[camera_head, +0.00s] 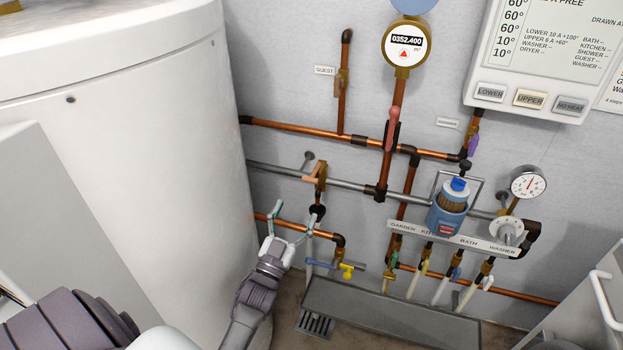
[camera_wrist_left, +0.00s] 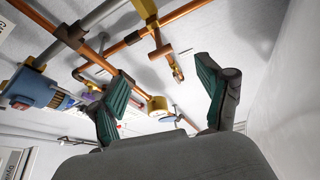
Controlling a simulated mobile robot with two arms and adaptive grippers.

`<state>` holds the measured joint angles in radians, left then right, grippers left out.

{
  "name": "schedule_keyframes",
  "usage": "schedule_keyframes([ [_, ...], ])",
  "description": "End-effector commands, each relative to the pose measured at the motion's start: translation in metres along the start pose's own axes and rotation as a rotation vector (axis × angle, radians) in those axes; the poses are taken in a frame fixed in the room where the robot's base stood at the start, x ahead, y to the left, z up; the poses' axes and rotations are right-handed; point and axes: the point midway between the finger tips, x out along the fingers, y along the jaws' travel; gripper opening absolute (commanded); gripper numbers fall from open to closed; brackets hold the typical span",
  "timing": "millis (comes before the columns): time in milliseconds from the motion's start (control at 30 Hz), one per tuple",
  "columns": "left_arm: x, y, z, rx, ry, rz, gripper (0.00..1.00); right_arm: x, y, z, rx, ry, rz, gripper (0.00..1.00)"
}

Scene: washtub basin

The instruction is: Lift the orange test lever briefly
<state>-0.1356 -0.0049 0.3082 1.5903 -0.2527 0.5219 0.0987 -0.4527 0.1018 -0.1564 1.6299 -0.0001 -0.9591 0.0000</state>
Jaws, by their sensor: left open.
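The orange test lever (camera_head: 311,175) is a small salmon-orange handle on a brass valve (camera_head: 322,172) on the grey horizontal pipe, left of centre in the head view. My left gripper (camera_head: 295,213) is open and empty, just below and left of the lever, apart from it. One finger is close to the dark outlet under the valve; I cannot tell whether they touch. In the left wrist view my gripper (camera_wrist_left: 161,78) has both fingers spread, with pipes beyond. My right gripper is not in view.
A large white tank (camera_head: 150,150) stands close on the left. Copper pipes (camera_head: 290,128) cross the wall, with a red-handled valve (camera_head: 392,130) and a blue canister (camera_head: 446,215) further right. A blue-handled tap (camera_head: 322,264) and a grey trough (camera_head: 390,308) lie below.

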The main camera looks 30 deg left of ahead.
Motion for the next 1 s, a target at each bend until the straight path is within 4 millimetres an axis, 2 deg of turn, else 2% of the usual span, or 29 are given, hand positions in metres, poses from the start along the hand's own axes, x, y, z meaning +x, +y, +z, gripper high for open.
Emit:
schedule_keyframes([
  [100,0.028,0.000,-0.001,-0.001,0.004,0.000,0.77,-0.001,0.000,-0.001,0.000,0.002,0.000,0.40],
  [300,0.070,0.001,0.001,0.000,0.001,0.001,0.77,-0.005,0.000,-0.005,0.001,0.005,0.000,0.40],
  [500,0.098,0.001,0.002,-0.001,-0.002,0.001,0.77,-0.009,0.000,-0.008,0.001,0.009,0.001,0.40],
  [667,0.107,0.001,0.002,0.000,-0.003,0.001,0.77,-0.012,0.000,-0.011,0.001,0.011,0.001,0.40],
  [933,0.109,0.001,0.002,0.000,-0.004,0.002,0.77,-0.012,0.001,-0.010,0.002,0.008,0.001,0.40],
  [967,0.109,0.001,0.002,0.000,-0.004,0.001,0.76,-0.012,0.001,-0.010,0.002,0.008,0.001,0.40],
  [1000,0.109,0.001,0.002,0.000,-0.004,0.001,0.69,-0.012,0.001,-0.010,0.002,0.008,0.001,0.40],
])
